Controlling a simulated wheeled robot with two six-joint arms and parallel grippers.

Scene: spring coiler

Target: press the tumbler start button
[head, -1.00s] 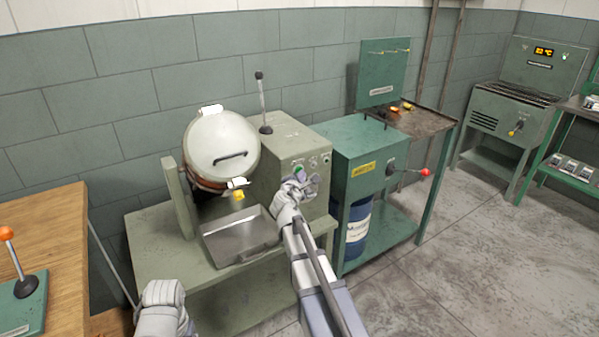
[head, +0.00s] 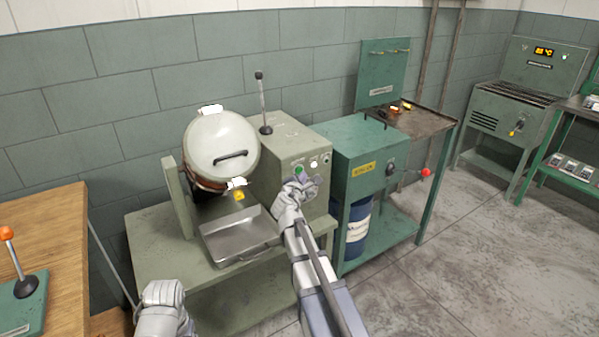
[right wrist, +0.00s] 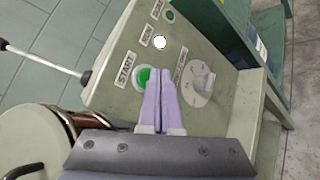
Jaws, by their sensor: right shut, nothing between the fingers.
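The tumbler's control box (head: 290,150) stands right of the pale drum (head: 222,145) on a green bench. Its green start button (head: 299,170) shows on the front panel. In the right wrist view the green button (right wrist: 143,77) sits beside the START label (right wrist: 125,69). My right gripper (head: 304,181) is shut and empty in front of the panel. Its fingertips (right wrist: 159,72) overlap the button's right edge in the right wrist view; I cannot tell whether they touch it. A white lamp (right wrist: 160,42) glows near the RUN label. My left gripper (head: 160,293) is at the bottom left, its fingers not clear.
A round dial (right wrist: 199,85) is right of the fingers. A metal tray (head: 240,238) lies below the drum. A teal machine (head: 365,150) stands close on the right. A wooden table (head: 45,215) is at left.

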